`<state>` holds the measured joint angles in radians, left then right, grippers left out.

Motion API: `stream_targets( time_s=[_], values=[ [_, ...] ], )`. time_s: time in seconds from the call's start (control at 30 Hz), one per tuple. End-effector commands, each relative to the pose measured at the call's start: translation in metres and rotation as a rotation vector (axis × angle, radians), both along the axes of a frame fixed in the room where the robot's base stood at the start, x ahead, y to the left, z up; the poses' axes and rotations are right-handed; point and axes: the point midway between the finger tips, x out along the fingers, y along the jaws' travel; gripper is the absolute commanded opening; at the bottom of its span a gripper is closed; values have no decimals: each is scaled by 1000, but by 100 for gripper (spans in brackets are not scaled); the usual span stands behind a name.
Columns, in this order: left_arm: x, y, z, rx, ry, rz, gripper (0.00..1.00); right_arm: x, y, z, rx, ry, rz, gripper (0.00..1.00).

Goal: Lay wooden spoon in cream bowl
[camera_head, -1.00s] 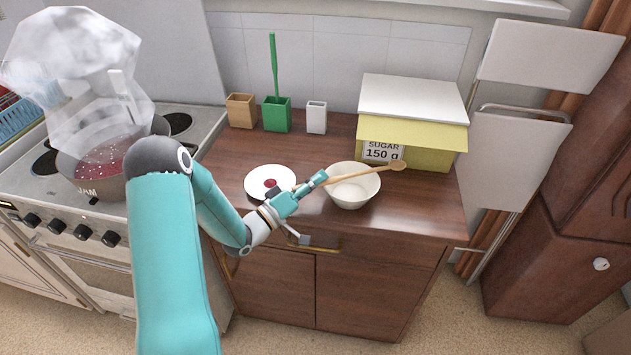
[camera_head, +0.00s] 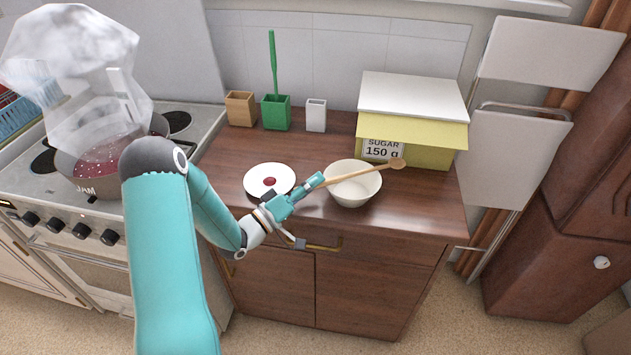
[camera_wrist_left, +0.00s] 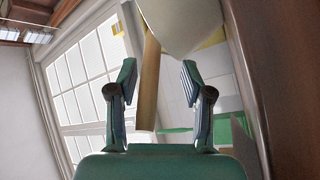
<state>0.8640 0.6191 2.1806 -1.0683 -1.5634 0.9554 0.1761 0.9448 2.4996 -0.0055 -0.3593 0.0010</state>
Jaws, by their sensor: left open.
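The wooden spoon (camera_head: 366,172) lies across the cream bowl (camera_head: 352,192), resting on its rim with its head past the far right side and its handle toward my left gripper. The bowl stands upright on the dresser top. My left gripper (camera_head: 318,181) is at the bowl's left side, by the handle end. In the left wrist view, the fingers of the left gripper (camera_wrist_left: 158,88) are spread apart, with the spoon handle (camera_wrist_left: 148,85) between them and a gap on each side. The bowl (camera_wrist_left: 185,22) shows at the top there. My right gripper is not in view.
A white plate (camera_head: 258,175) with a red blob is left of the bowl. A yellow sugar box (camera_head: 430,150) stands behind it. A green holder (camera_head: 277,113), a wooden box (camera_head: 240,108) and a white cup (camera_head: 316,116) are at the back. A steaming jam pot (camera_head: 85,185) is on the stove.

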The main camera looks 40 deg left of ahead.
Motion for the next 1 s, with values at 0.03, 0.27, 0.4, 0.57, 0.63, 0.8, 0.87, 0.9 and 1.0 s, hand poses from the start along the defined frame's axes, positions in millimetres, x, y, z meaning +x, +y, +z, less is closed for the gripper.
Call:
stream_targets(
  time_s=[0.03,0.27,0.4,0.57,0.63,0.8,0.87,0.9,1.0],
  values=[
    [-8,2,-2,-3,1,4,50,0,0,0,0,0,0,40],
    [-51,9,-13,-3,5,6,50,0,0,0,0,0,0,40],
    [-77,13,-20,-4,6,4,50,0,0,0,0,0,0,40],
    [-96,16,-25,-3,5,2,50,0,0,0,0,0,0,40],
    [-101,16,-26,-4,5,0,50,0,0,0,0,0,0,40],
    [-104,16,-26,-2,4,-1,50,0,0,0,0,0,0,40],
    [-104,16,-26,-2,3,-1,50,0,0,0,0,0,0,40],
    [-104,16,-26,-2,3,-1,50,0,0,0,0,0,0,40],
    [-104,16,-26,-2,3,-1,50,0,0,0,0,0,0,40]
  ],
)
